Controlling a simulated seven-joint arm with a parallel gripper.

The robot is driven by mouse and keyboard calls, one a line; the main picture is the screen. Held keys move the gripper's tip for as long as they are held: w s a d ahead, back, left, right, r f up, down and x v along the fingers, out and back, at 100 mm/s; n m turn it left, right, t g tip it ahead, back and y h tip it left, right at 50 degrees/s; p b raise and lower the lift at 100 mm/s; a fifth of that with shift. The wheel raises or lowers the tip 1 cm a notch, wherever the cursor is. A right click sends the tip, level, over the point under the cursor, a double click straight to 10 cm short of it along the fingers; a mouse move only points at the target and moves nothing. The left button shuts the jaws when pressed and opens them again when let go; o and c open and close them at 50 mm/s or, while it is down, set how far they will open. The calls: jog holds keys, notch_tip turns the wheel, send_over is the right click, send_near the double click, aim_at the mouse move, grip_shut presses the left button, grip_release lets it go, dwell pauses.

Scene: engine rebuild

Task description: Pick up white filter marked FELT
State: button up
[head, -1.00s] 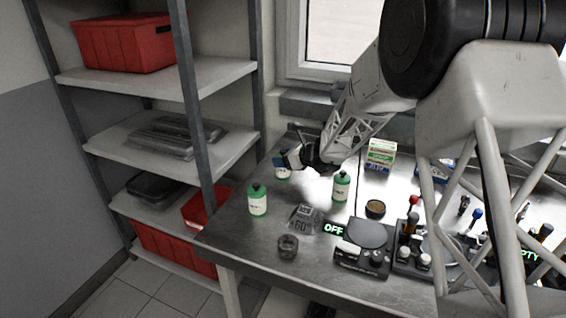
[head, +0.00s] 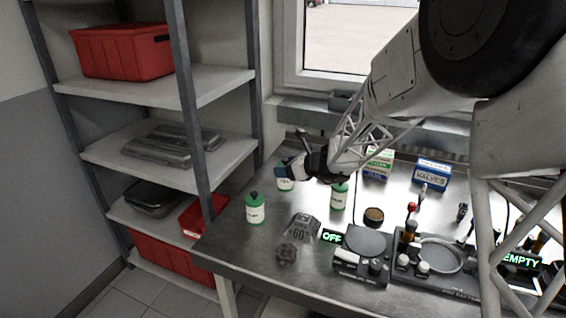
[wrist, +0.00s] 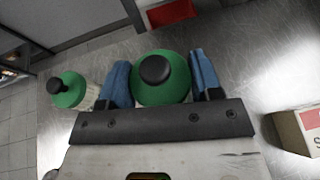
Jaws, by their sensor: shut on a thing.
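No white filter marked FELT can be made out in either view. My gripper (wrist: 162,85) has its blue-padded fingers on both sides of a green-and-white bottle with a black cap (wrist: 160,72) and is shut on it. In the head view my gripper (head: 292,170) is at the back left of the metal bench, and the held bottle (head: 284,184) shows partly below it. Whether its base touches the bench cannot be told. A similar bottle (head: 255,209) stands nearer the front, also in the wrist view (wrist: 70,90). Another bottle (head: 339,196) stands to the right. Labels are unreadable.
A grey block marked 60° (head: 302,228), a small grey part (head: 286,254), a round brown tin (head: 373,217) and a scale (head: 366,241) are on the bench. Boxes (head: 433,173) stand at the back. Shelves with red bins (head: 122,52) are left.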

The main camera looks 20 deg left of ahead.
jog(key=s+d, duration=0.4)
jog(key=s, duration=0.3)
jog(key=shift+d+r, duration=0.4)
dwell(0.4)
